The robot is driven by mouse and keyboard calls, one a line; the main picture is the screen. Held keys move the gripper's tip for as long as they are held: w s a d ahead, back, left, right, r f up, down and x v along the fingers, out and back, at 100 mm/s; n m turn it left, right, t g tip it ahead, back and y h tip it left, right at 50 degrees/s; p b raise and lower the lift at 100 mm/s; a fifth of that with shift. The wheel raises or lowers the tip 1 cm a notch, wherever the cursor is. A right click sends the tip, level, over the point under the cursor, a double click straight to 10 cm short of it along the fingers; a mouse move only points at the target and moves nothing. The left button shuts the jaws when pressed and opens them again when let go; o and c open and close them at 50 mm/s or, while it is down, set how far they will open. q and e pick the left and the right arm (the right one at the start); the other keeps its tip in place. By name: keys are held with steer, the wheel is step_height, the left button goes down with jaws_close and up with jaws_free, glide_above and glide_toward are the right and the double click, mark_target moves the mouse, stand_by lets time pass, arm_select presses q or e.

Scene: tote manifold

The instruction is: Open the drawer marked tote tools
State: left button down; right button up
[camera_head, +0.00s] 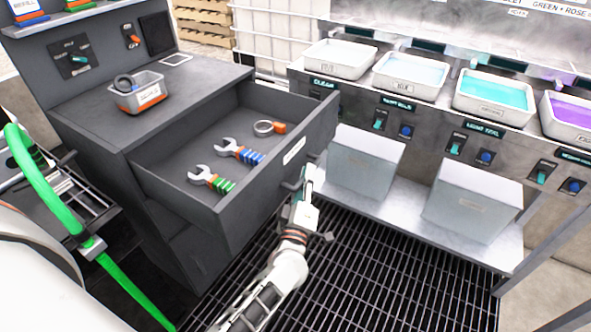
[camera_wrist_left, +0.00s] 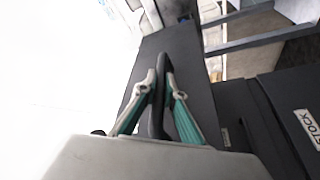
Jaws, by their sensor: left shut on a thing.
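The dark grey drawer (camera_head: 290,160) stands pulled well out of its cabinet, with a white label on its front too small to read. Inside lie a wrench with green bands (camera_head: 211,179), a wrench with blue bands (camera_head: 240,151) and a ring-shaped tool with an orange end (camera_head: 269,127). My left gripper (camera_head: 305,180) is at the drawer's front, at the handle. In the left wrist view, its green-sided fingers (camera_wrist_left: 163,95) are closed on the dark handle bar (camera_wrist_left: 160,72). My right gripper shows in neither view.
The cabinet top (camera_head: 95,100) holds a small grey bin (camera_head: 138,93). To the right, a metal stand carries several trays (camera_head: 492,97) of liquid, with grey boxes (camera_head: 365,160) on its lower shelf. The dark floor grating (camera_head: 400,265) is clear.

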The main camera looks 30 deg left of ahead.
arm_select(q)
steer(key=shift+d, duration=0.55)
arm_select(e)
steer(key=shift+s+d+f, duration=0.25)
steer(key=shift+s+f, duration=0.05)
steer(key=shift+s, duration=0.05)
arm_select(q)
steer(key=c, duration=2.1)
jaws_free()
steer(key=shift+c, duration=0.2)
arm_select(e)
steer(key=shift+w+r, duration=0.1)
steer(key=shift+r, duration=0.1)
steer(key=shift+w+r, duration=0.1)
arm_select(q)
steer(key=v, duration=1.2)
steer(key=shift+s, duration=0.1)
